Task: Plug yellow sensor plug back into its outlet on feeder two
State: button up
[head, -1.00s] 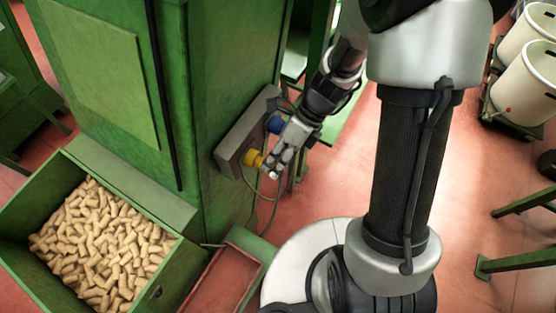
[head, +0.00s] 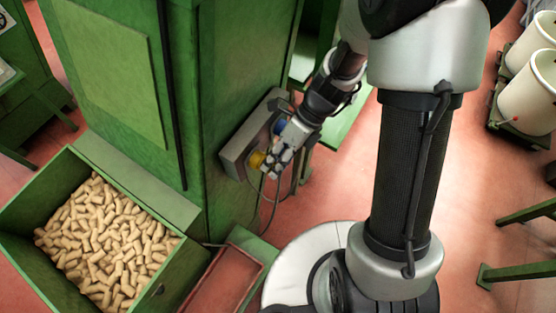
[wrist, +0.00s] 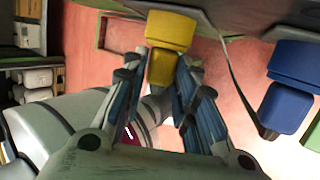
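The yellow plug (head: 256,160) is at the lower left end of the grey outlet box on the green feeder. In the wrist view, the yellow part (wrist: 170,32) meets the box at the top, with a narrower yellow body below it. My gripper (head: 270,162) is right beside it, partly covering it in the head view. In the wrist view, the fingertips of my gripper (wrist: 163,66) lie either side of the narrower body. Whether they touch it is unclear. How deep the plug sits in the outlet is hidden.
A blue plug (wrist: 295,80) is on the same outlet box (head: 232,152), close to my gripper's right in the wrist view. Thin cables (head: 274,205) hang below the box. A green bin (head: 33,270) of corks stands at lower left. White tubs (head: 527,90) stand far right.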

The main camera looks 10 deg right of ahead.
jog(key=o, duration=0.5)
jog(key=shift+c, duration=0.2)
jog(key=v, duration=1.2)
jog(key=shift+s, duration=0.1)
jog(key=s+d+r+n+t+h+b, duration=0.2)
jog(key=s+n, duration=0.4)
jog(key=n, duration=0.7)
jog(key=s+d+r+n+t+h+b, duration=0.2)
jog(key=s+r+n+t, duration=0.3)
jog(key=n, duration=0.8)
notch_tip(320, 180, up, 2)
jog(key=shift+s+d+r+t+h, duration=0.1)
jog(key=shift+s+d+t+h, duration=0.3)
jog(key=shift+s+h, duration=0.6)
